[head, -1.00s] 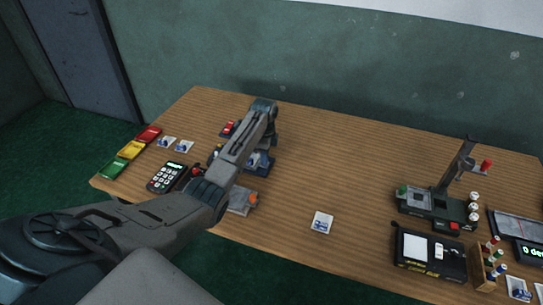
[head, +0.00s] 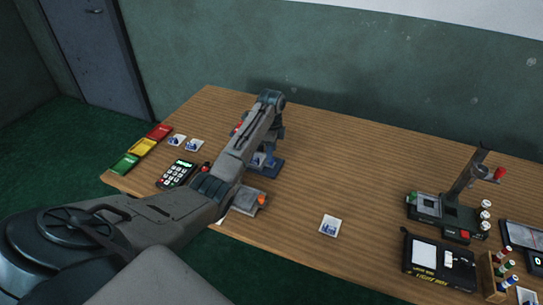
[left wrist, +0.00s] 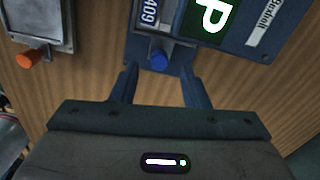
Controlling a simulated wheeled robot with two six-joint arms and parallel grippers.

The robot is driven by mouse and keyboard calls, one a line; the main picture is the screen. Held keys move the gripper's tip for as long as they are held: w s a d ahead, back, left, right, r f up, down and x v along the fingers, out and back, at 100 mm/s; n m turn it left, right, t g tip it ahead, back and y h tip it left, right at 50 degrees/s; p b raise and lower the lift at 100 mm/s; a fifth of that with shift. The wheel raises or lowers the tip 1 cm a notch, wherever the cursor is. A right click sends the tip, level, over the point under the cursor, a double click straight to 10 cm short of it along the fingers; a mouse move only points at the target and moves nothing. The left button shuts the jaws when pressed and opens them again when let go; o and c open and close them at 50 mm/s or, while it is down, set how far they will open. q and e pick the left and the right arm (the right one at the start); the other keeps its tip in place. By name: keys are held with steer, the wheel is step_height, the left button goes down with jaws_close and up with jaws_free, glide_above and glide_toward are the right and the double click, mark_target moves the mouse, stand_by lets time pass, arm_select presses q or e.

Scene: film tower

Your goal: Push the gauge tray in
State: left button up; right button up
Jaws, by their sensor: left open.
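In the left wrist view, a blue unit (left wrist: 235,48) with a large white "P" on green lies just ahead of my left gripper (left wrist: 159,74). A narrow part marked "409" (left wrist: 149,15) sits at its left, with a blue knob (left wrist: 158,57) at the near end. My fingers are open and empty, one to each side of the knob's line; contact cannot be told. The blue unit also shows in the head view (head: 277,168), partly behind my left arm. Which part is the gauge tray is not certain. My right gripper is out of view.
A grey tray-like piece with an orange knob (left wrist: 25,60) lies to the left in the wrist view. A picture card (head: 330,226) lies mid-table. A tower device (head: 452,205) stands right.

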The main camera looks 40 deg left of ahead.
arm_select(q)
step_height(320, 180, up, 8)
steer(key=b, duration=0.1)
steer(key=shift+f, duration=0.15)
